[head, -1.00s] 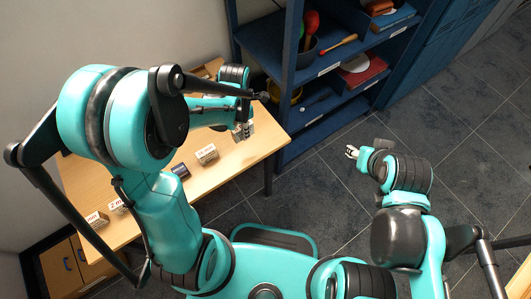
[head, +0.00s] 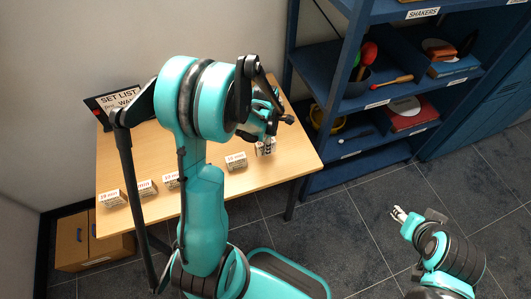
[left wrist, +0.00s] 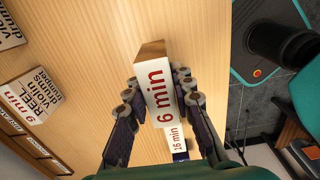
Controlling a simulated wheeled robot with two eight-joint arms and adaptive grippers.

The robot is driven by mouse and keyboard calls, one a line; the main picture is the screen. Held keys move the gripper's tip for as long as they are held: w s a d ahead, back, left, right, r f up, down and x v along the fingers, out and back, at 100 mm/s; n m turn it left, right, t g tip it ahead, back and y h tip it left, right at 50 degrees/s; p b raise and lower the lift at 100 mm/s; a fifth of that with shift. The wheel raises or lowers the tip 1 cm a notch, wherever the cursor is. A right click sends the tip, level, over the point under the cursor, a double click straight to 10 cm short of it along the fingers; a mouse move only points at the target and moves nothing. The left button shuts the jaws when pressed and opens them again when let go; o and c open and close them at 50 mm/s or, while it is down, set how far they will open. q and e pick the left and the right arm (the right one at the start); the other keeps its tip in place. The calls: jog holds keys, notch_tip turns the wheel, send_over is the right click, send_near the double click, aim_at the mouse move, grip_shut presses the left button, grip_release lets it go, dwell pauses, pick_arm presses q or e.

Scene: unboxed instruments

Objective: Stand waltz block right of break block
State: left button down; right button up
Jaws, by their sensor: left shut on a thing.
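My left gripper (head: 265,147) is shut on a pale block with a wooden end, marked "6 min" in red, in the left wrist view (left wrist: 155,88). The gripper is over the right part of the table. The "16 min" block (head: 236,161) stands left of it and also shows beyond the held block in the left wrist view (left wrist: 177,140). A row of blocks continues left, with one block (head: 112,198) at the end. My arm hides part of the row. No waltz or break name is readable on these blocks. My right gripper (head: 398,213) is over the floor, its opening unclear.
A "SET LIST" board (head: 118,98) stands at the table's back left, partly hidden by my arm. Cards with instrument names, one reading "REEL" (left wrist: 30,95), show in the left wrist view. Blue shelves (head: 350,105) stand right of the table (head: 285,180).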

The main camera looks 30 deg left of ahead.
pick_arm(q)
notch_tip(320, 180, down, 4)
jog(key=shift+r+b, duration=0.1)
jog(key=shift+b, duration=0.75)
jog(key=shift+f, duration=0.2)
jog(key=c, duration=1.3)
grip_release()
jog(key=shift+r, duration=0.1)
jog(key=shift+r, duration=0.1)
